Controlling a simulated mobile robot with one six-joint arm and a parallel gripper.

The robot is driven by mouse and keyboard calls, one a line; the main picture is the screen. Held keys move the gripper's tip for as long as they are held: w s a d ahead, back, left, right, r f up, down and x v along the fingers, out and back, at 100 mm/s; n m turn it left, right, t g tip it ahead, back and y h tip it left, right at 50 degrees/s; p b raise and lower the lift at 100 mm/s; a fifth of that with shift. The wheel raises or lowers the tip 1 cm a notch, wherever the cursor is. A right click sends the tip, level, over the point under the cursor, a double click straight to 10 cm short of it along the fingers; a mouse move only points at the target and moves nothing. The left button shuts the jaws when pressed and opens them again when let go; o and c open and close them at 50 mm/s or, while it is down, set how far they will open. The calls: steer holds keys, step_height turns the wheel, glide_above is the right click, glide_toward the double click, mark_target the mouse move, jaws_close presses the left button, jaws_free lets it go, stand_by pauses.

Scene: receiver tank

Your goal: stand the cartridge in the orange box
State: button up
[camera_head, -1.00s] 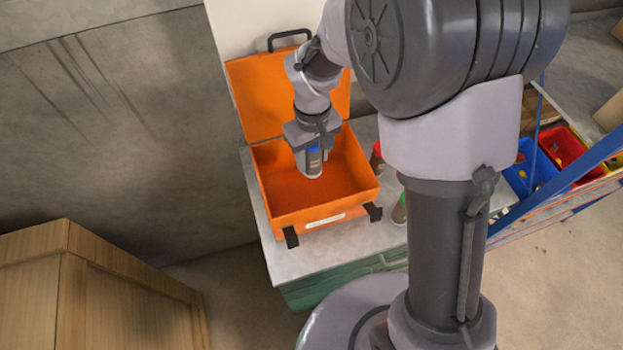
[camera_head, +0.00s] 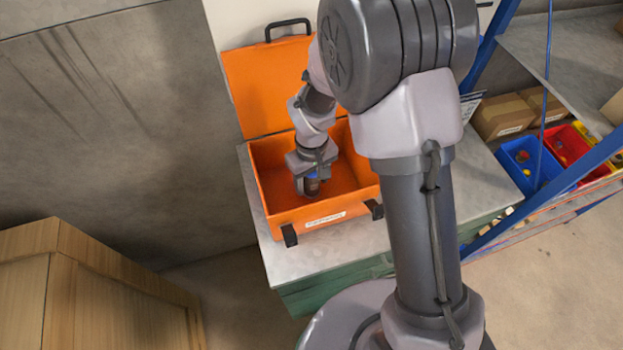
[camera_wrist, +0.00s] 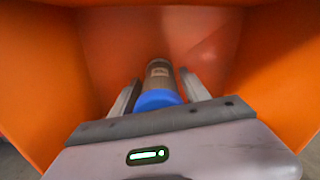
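The cartridge (camera_wrist: 159,77) is a grey-brown cylinder with a blue cap. In the wrist view it lies between the two fingers of my gripper (camera_wrist: 160,86), blue cap towards me. In the head view the cartridge (camera_head: 312,186) is roughly upright below my gripper (camera_head: 311,178), low inside the orange box (camera_head: 318,215). My gripper is shut on it. The box is open, its lid (camera_head: 270,85) raised at the back. I cannot tell whether the cartridge's lower end touches the box floor.
The box stands on a grey bench top (camera_head: 330,252) beside a concrete wall. A wooden crate (camera_head: 95,300) is at lower left. A blue-framed shelf with a blue bin (camera_head: 528,165), a red bin (camera_head: 568,147) and cardboard boxes (camera_head: 503,115) is at right. The box floor around the cartridge looks clear.

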steer(key=shift+o, duration=0.4)
steer(key=shift+r, duration=0.15)
step_height(320, 180, up, 12)
steer(key=p, duration=0.3)
steer(key=shift+r, duration=0.1)
steer(key=s+d+r+m+t+y, duration=0.1)
steer(key=s+d+r+m, duration=0.1)
steer(key=r, duration=0.3)
steer(key=s+d+r+m+t, duration=0.1)
steer(key=s+d+r+m, duration=0.1)
steer(key=r, duration=0.3)
steer(key=s+d+r+m+t, duration=0.2)
steer(key=s+r+m, duration=0.1)
steer(key=s, duration=0.3)
steer(key=s+d+r+m+t+y, duration=0.1)
steer(key=s+d+r+m, duration=0.1)
steer(key=s+r, duration=0.3)
steer(key=shift+s+d+r+m+t, duration=0.2)
steer(key=shift+s+d+m+t, duration=0.3)
steer(key=shift+s, duration=0.75)
steer(key=shift+a, duration=0.25)
